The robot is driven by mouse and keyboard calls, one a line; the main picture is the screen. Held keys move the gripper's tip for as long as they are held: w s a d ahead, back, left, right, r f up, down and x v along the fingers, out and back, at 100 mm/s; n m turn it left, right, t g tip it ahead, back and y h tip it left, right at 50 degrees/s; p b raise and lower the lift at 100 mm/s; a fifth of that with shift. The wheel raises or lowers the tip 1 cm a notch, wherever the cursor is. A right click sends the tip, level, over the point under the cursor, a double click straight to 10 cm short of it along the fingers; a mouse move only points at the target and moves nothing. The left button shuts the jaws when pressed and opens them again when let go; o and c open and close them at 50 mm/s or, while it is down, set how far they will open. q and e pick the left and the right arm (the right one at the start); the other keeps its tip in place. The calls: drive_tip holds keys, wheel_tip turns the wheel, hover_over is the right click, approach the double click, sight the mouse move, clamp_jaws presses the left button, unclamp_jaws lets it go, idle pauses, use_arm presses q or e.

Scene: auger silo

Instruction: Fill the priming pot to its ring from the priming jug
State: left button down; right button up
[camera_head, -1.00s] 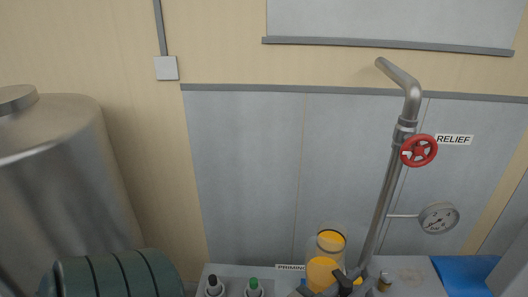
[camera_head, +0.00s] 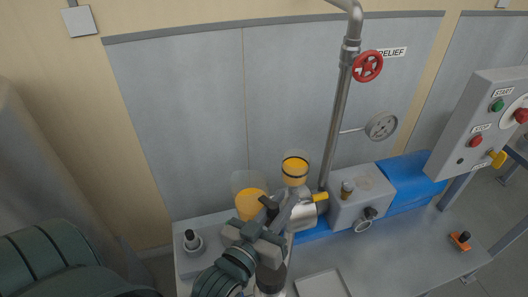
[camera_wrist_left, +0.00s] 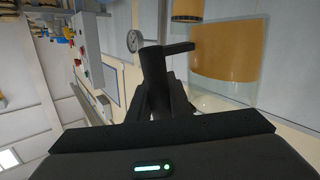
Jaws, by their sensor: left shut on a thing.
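The priming jug (camera_head: 249,200), clear with amber liquid in it, is in my left gripper (camera_head: 266,212), which is shut on its dark handle. In the left wrist view the jug (camera_wrist_left: 225,60) is large and close, with the handle (camera_wrist_left: 155,72) between the fingers (camera_wrist_left: 160,98). The priming pot (camera_head: 295,170) is a clear cup with a dark ring, on top of the metal pump just right of the jug. Amber liquid shows in the pot and appears to reach about the ring. I see no stream between jug and pot. My right gripper is not in view.
A pipe with a red relief wheel (camera_head: 367,66) and a gauge (camera_head: 382,126) rises behind the pot. A control box (camera_head: 480,125) stands at the right. A black-topped bottle (camera_head: 191,240) is at the bench's left. A pale tray (camera_head: 322,284) lies at the front.

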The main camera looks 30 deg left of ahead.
use_arm(q)
drive_tip(key=shift+w+r, duration=0.1)
drive_tip(key=shift+w+d+r+m+g+h+p, duration=1.35)
drive_tip(key=shift+w+d+r+m+g+h, duration=2.1)
drive_tip(key=shift+d+m+h, duration=2.7)
drive_tip(key=a+f+m+g+h+p, duration=0.1)
drive_tip(key=a+m+g+h+p, duration=0.1)
drive_tip(key=a+m+g+h, duration=0.4)
drive_tip(key=a+m+g, duration=0.2)
drive_tip(key=a+g, duration=0.3)
drive_tip(key=a, duration=0.9)
drive_tip(key=shift+a, duration=0.3)
